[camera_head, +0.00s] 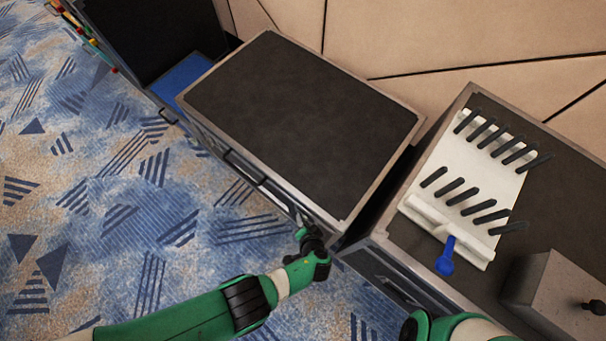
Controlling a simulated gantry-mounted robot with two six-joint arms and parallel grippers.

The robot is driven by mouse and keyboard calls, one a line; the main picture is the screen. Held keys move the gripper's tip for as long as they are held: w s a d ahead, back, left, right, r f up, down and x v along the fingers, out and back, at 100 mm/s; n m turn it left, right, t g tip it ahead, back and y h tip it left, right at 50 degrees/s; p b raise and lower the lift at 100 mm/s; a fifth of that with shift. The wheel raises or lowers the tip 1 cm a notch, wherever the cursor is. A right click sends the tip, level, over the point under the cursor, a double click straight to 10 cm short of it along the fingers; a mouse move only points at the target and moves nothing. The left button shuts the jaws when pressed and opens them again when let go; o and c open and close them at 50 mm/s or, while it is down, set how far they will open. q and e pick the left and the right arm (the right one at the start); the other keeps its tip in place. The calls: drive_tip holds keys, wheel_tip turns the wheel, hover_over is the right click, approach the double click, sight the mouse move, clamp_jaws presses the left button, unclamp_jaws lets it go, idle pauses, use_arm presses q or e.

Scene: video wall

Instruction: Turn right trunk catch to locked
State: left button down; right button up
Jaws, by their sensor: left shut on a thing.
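The trunk (300,110) has a dark flat top with a light metal rim and stands against the wall. Its front side faces the carpet and carries a dark handle (243,166). My left gripper (304,226) is at the right end of this front side, just below the rim. It is shut on a small part there, apparently the right trunk catch. The gripper covers the catch, so I cannot tell how it is turned. My right arm enters at the bottom right, and its gripper is not clearly in view.
Right of the trunk stands a second dark case (407,234) with a white rack (465,190) of several black pegs, a blue knob (446,257) and a grey box (560,295). A narrow gap separates the cases. Patterned carpet (90,210) lies clear at left.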

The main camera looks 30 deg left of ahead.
use_arm(q)
drive_tip(key=shift+r, duration=0.1)
idle(0.6)
drive_tip(key=c, duration=1)
unclamp_jaws()
drive_tip(key=p+v, duration=0.9)
drive_tip(key=v, duration=0.2)
drive_tip(key=shift+s+d+r, duration=0.1)
drive_tip(key=shift+s+d, duration=0.05)
drive_tip(key=shift+s, duration=0.05)
